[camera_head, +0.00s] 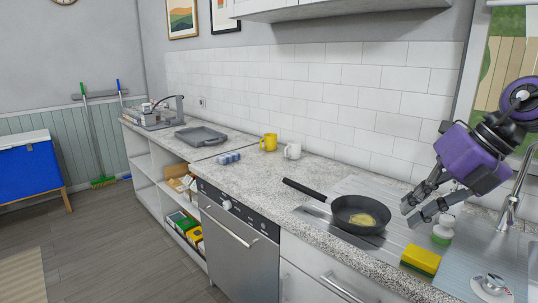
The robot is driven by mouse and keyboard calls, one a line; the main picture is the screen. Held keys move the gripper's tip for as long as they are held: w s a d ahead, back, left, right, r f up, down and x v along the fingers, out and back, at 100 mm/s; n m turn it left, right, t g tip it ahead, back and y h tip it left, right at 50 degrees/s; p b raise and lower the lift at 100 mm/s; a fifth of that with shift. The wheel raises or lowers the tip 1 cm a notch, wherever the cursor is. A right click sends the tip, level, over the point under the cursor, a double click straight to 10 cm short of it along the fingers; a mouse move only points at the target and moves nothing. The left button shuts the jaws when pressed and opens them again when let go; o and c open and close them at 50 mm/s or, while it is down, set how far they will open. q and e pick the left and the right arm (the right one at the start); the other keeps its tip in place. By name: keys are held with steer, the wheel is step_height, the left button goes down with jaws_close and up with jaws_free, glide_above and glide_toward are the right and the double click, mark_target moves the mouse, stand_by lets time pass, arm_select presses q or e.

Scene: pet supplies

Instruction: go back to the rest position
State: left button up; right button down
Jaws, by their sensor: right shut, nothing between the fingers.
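My right gripper (411,213) comes in from the right edge, purple with dark fingers pointing down and left. It is shut and empty. In the picture it lies just right of the black frying pan (345,222), beside the small white and green bottle (443,231). I cannot tell its exact height above the counter. The pan holds something yellowish (362,219), and its handle points to the left. My left gripper is not in view.
A yellow and green sponge (421,260) lies at the sink's near edge. The tap (514,200) rises at the right, close to my right arm. Yellow (269,143) and white (292,151) mugs stand by the wall. The counter between mugs and pan is clear.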

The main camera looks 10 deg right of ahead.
steer(key=w+d+f+m+t+y+p, duration=0.25)
steer(key=f+m+t, duration=0.65)
steer(key=f, duration=0.5)
steer(key=s+d+f+m+h+p, duration=0.1)
steer(key=s+f+m+h, duration=0.1)
steer(key=s+f+m, duration=0.55)
steer(key=s+d+f+m+h+p, duration=0.1)
steer(key=s+f+m+h, duration=0.25)
steer(key=f, duration=0.75)
steer(key=s+a+f+m+g+h+p, duration=0.1)
steer(key=s+a+f+m, duration=0.25)
steer(key=s+f, duration=0.2)
steer(key=s+a+f+m+g, duration=0.25)
steer(key=s+f+m, duration=0.2)
steer(key=s, duration=0.25)
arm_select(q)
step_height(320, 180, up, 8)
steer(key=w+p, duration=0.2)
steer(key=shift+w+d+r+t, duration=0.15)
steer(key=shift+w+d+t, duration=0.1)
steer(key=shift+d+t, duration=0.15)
arm_select(e)
steer(key=s+a+f+m+g, duration=0.1)
steer(key=s+a+f+m, duration=0.3)
steer(key=s+a, duration=0.7)
steer(key=shift+s+m, duration=0.4)
steer(key=shift+s, duration=0.1)
